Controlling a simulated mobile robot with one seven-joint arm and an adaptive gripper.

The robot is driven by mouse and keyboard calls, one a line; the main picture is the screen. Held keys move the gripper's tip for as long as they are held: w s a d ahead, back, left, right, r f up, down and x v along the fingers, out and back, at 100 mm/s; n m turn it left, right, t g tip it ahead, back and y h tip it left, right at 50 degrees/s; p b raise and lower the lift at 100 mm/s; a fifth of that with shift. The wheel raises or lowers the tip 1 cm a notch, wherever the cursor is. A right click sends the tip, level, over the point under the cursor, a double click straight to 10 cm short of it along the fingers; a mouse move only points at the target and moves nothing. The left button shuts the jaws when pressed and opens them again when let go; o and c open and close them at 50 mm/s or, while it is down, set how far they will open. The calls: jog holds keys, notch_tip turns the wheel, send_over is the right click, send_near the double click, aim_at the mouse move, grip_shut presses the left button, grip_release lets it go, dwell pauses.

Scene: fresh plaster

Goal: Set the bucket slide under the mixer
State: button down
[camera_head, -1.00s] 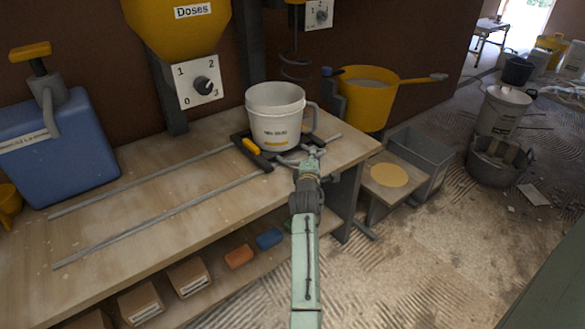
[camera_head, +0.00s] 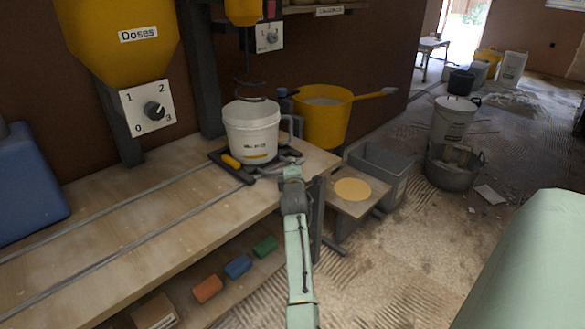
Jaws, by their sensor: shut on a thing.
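The bucket slide (camera_head: 236,174) is a dark frame with a yellow grip on its left side, near the right end of the bench rails. A white bucket (camera_head: 252,139) stands upright on it. The mixer (camera_head: 243,10) hangs above, and its dark spiral whisk (camera_head: 248,87) appears just over the back of the bucket's rim. The exact depth alignment is hard to tell. My gripper (camera_head: 288,165) is shut on the front right part of the slide. Its fingertips are small and partly hidden by my wrist.
The yellow Doses hopper (camera_head: 125,40) and its dial plate (camera_head: 148,106) are at left. A blue container (camera_head: 30,190) stands at the bench's left end. A yellow tub (camera_head: 322,122), a low stand (camera_head: 345,208) and a grey crate (camera_head: 383,172) are right of the bench. Coloured blocks lie below.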

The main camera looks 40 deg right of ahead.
jog(key=c, duration=1.8)
grip_release()
jog(key=shift+s+d+r, duration=0.1)
jog(key=shift+d, duration=0.2)
jog(key=shift+c, duration=0.2)
jog(key=shift+o, duration=1.4)
jog(key=shift+a, duration=0.1)
jog(key=shift+a, duration=0.1)
jog(key=v, duration=1.1)
jog(key=shift+s+a, duration=0.25)
jog(key=shift+s, duration=0.1)
